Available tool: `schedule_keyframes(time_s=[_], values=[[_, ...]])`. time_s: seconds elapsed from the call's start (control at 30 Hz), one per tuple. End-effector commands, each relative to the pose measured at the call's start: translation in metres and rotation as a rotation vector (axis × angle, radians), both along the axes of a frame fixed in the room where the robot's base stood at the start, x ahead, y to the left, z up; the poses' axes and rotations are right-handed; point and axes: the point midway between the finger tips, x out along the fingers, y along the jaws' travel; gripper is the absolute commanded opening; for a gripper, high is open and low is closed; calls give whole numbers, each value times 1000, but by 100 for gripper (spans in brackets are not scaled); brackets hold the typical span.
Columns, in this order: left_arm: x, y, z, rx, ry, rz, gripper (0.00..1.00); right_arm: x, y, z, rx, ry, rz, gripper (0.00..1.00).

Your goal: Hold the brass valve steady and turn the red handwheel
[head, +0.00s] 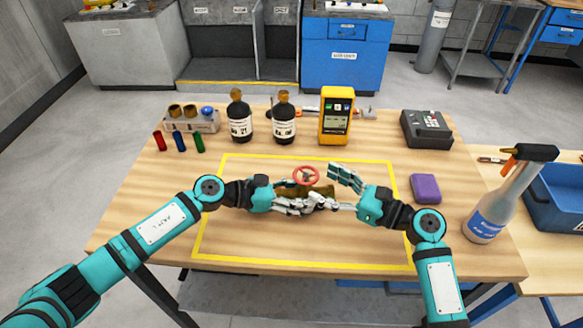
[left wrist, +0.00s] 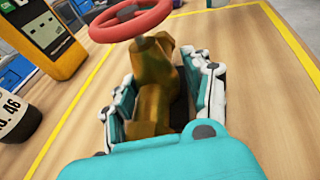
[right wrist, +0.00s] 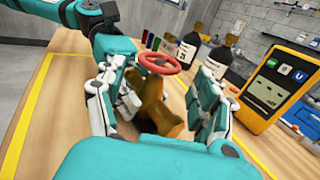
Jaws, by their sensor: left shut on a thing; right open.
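The brass valve (head: 318,191) is inside the yellow-taped area on the wooden table, with the red handwheel (head: 306,175) on top. My left gripper (head: 295,206) is shut on the valve body from the left. In the left wrist view the valve (left wrist: 155,85) sits between its fingers, below the handwheel (left wrist: 130,20). My right gripper (head: 340,190) is open at the right of the valve. In the right wrist view its spread fingers frame the handwheel (right wrist: 157,63) and valve (right wrist: 160,112). I cannot tell whether they touch either. Fingers hide the valve's lower part.
Behind stand two dark bottles (head: 240,122), a yellow meter (head: 336,112) and a holder (head: 190,122) with small colored cylinders before it. A purple block (head: 425,188) and spray bottle (head: 497,205) are at the right. The front of the taped area is clear.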

Motion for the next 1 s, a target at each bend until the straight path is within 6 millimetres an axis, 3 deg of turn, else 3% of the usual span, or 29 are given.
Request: schedule_keyframes(time_s=[0.2, 0.43, 0.87, 1.0], values=[[-2, -1, -3, 4, 3, -5, 33, 22, 41, 1, 1, -2, 2, 70], [-2, 0, -3, 4, 4, -4, 33, 39, 73, 0, -1, -3, 1, 70], [-2, 0, -4, 5, 4, -4, 33, 44, 83, 0, -3, -3, 0, 70], [-2, 0, -4, 5, 4, -4, 33, 44, 83, 0, -3, -3, 0, 55]])
